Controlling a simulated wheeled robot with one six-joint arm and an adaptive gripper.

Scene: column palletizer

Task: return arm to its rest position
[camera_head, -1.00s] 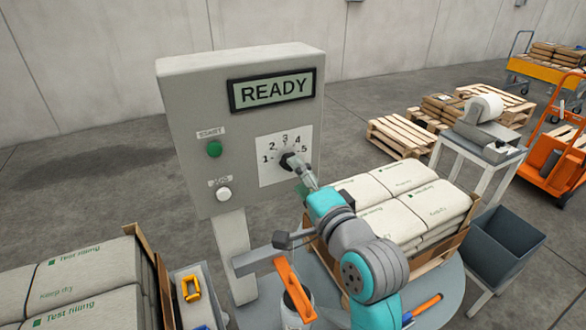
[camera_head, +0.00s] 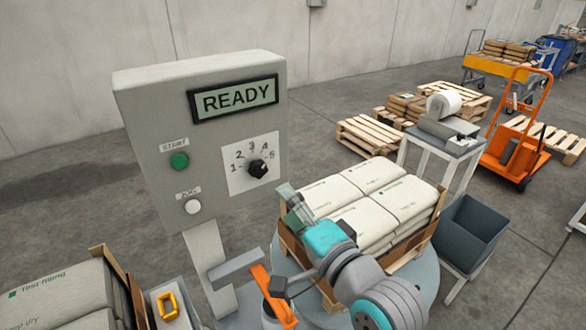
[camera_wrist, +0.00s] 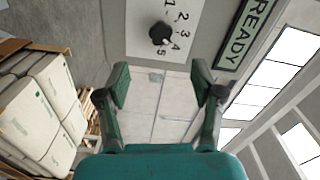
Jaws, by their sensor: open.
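My gripper (camera_head: 290,203) is below and to the right of the control panel's black knob (camera_head: 257,168), apart from it. In the wrist view my gripper (camera_wrist: 161,88) has its two green-padded fingers spread wide with nothing between them. The knob (camera_wrist: 160,33) shows beyond the fingers on its white numbered dial. The grey control box (camera_head: 150,130) has a display (camera_head: 235,98) reading READY, a green START button (camera_head: 179,161) and a white button (camera_head: 193,206) below it.
A pallet of white sacks (camera_head: 365,205) stands just right of and behind my arm. A grey bin (camera_head: 470,235) is farther right. More sacks (camera_head: 60,295) and a yellow-handled item (camera_head: 168,304) are at lower left. An orange pallet truck (camera_head: 520,140) and wooden pallets (camera_head: 375,140) are behind.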

